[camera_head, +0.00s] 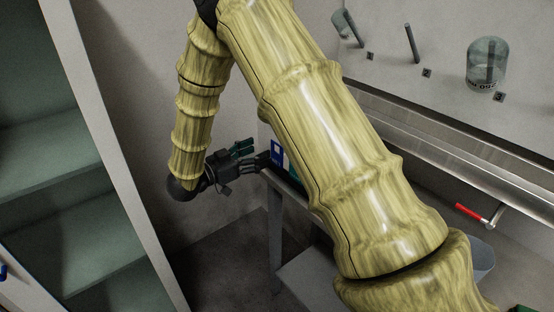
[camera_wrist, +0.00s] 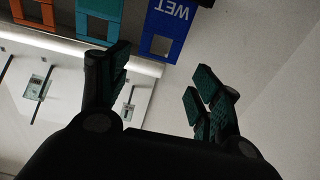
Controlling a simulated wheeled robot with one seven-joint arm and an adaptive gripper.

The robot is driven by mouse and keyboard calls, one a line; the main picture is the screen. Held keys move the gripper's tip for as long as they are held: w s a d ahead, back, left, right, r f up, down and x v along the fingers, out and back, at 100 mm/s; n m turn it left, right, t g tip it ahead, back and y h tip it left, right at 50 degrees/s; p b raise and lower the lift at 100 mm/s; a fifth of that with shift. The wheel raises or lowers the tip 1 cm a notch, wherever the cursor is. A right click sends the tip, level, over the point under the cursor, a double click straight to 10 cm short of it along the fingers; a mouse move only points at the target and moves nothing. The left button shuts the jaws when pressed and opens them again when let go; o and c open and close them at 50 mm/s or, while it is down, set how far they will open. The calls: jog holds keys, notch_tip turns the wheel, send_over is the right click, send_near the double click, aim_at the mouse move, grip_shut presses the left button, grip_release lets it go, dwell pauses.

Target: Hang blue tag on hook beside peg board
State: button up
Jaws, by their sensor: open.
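The blue tag (camera_wrist: 160,42) bears the word WET, upside down in the wrist view, and has a square cut-out. It also shows in the head view (camera_head: 276,150), just beyond my gripper and partly hidden by my arm. My gripper (camera_wrist: 158,68) is open and empty, with the tag ahead of the gap between its fingers and no contact visible. In the head view my gripper (camera_head: 250,157) points right toward the tag. The peg board (camera_head: 450,60) is at the upper right.
A teal tag (camera_wrist: 98,18) and an orange tag (camera_wrist: 33,14) are beside the blue one. Glassware (camera_head: 487,62) hangs on the board's pegs. A steel ledge (camera_head: 450,135) runs below it, with a red-handled lever (camera_head: 470,212). Open shelves (camera_head: 70,150) stand at the left.

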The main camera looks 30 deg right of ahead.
aim_at(277, 157)
jog(key=d+p, duration=0.1)
jog(key=d, duration=0.6)
jog(key=shift+r, duration=0.15)
jog(key=shift+w+d+p, duration=0.15)
jog(key=shift+d+p, duration=0.15)
jog(key=shift+d, duration=0.2)
jog(key=c, duration=0.5)
